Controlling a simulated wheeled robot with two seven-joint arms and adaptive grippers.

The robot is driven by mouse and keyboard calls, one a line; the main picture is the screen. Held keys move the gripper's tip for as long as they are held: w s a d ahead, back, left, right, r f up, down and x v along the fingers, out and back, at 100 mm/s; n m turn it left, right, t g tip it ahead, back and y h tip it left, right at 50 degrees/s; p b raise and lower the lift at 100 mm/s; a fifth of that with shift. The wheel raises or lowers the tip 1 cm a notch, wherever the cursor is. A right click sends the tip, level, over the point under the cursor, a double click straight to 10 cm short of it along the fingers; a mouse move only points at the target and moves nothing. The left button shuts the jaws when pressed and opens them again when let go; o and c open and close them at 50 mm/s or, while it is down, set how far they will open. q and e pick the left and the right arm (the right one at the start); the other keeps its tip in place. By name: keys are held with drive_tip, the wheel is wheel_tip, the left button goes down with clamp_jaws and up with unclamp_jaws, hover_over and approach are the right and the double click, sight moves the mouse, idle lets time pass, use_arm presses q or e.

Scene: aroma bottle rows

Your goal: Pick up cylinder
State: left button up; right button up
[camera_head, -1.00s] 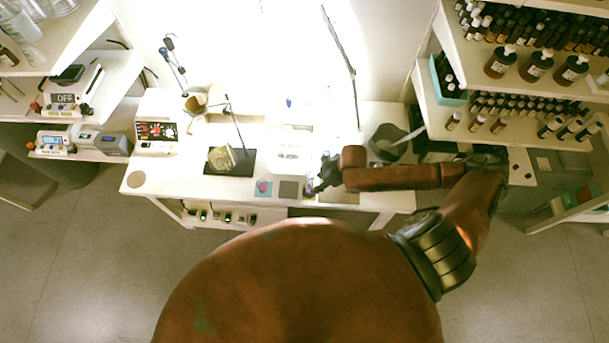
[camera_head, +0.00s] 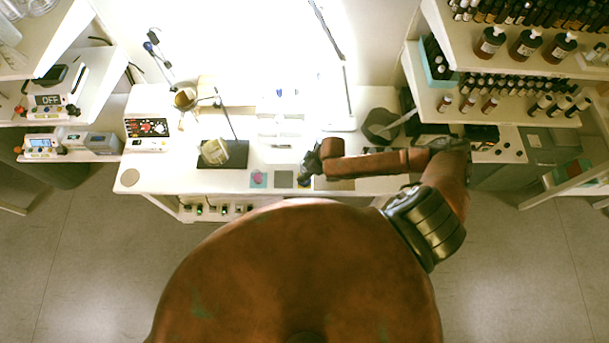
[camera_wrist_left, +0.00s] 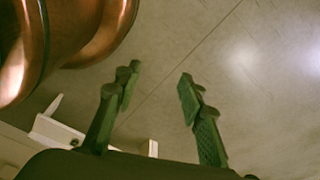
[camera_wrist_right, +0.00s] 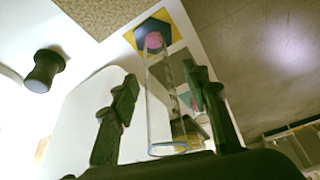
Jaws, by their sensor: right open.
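A clear glass cylinder (camera_wrist_right: 160,105) shows in the right wrist view, between the two fingers of my right gripper (camera_wrist_right: 162,84). The fingers are apart, with a visible gap on the left; on the right, the finger overlaps or lies close to the glass, and I cannot tell whether they touch. In the head view my right gripper (camera_head: 309,168) is over the front edge of the white bench, and the cylinder cannot be made out there. My left gripper (camera_wrist_left: 158,88) is open and empty above the floor in the left wrist view.
The white bench (camera_head: 150,178) holds a coloured mat with a pink item (camera_head: 258,179), a grey square (camera_head: 283,179), a lamp stand with a jar (camera_head: 215,151) and a dark pot (camera_head: 380,126). A bottle shelf (camera_head: 500,98) stands at right. A dark knob-like object (camera_wrist_right: 44,70) is left of my right gripper.

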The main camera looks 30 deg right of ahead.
drive_tip(key=c, duration=1.1)
use_arm(q)
drive_tip(key=shift+s+f, duration=0.1)
drive_tip(key=shift+s, duration=0.65)
use_arm(e)
clamp_jaws()
use_arm(q)
drive_tip(key=shift+w, duration=0.15)
